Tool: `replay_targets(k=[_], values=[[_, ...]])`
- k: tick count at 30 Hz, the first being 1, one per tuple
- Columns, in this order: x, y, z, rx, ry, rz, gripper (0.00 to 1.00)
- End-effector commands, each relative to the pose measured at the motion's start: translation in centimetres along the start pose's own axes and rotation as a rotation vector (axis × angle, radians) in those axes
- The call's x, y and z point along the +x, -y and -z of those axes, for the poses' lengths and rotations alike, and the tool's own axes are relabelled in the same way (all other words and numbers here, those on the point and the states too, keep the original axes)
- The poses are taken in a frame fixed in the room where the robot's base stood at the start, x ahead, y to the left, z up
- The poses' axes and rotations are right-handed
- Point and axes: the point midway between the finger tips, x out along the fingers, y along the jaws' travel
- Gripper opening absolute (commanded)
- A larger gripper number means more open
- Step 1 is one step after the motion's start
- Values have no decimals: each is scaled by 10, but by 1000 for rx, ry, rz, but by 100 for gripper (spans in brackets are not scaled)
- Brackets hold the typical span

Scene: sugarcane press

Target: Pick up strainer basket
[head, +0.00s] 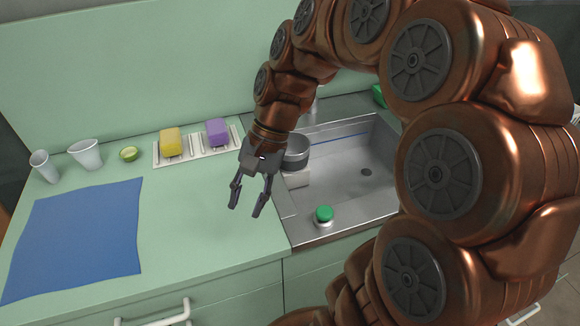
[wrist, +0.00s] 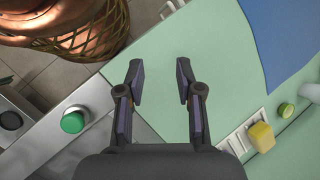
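A grey round metal container (head: 296,152), which looks like the strainer basket, stands at the left side of the sink. My wrist partly covers its left side, and I cannot make out any mesh. It does not show in the wrist view. My gripper (head: 248,204) is open and empty, pointing down over the green counter just left of the sink's edge, in front of and to the left of the container. In the wrist view both fingers (wrist: 160,85) are spread, with only bare counter between them.
The sink (head: 345,180) has a green-topped knob (head: 323,214) at its front left corner. A pale block (head: 296,179) lies below the container. Yellow (head: 171,142) and purple (head: 217,132) sponges sit on a rack.

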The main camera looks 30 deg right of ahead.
Motion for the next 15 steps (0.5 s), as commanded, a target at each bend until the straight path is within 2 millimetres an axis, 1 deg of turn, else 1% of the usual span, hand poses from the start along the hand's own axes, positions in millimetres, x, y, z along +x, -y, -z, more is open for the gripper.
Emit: replay_targets(k=[1, 4, 8, 9, 11, 12, 14, 15], values=[[7, 2, 22, 72, 18, 47, 36], [3, 9, 57, 217, 53, 141, 36], [-5, 8, 106, 409, 107, 264, 36], [-7, 6, 122, 468, 127, 300, 36], [-12, 0, 148, 558, 151, 359, 36], [-16, -6, 165, 617, 169, 397, 36], [-20, -16, 191, 707, 198, 456, 36], [-24, -24, 208, 765, 213, 496, 36]])
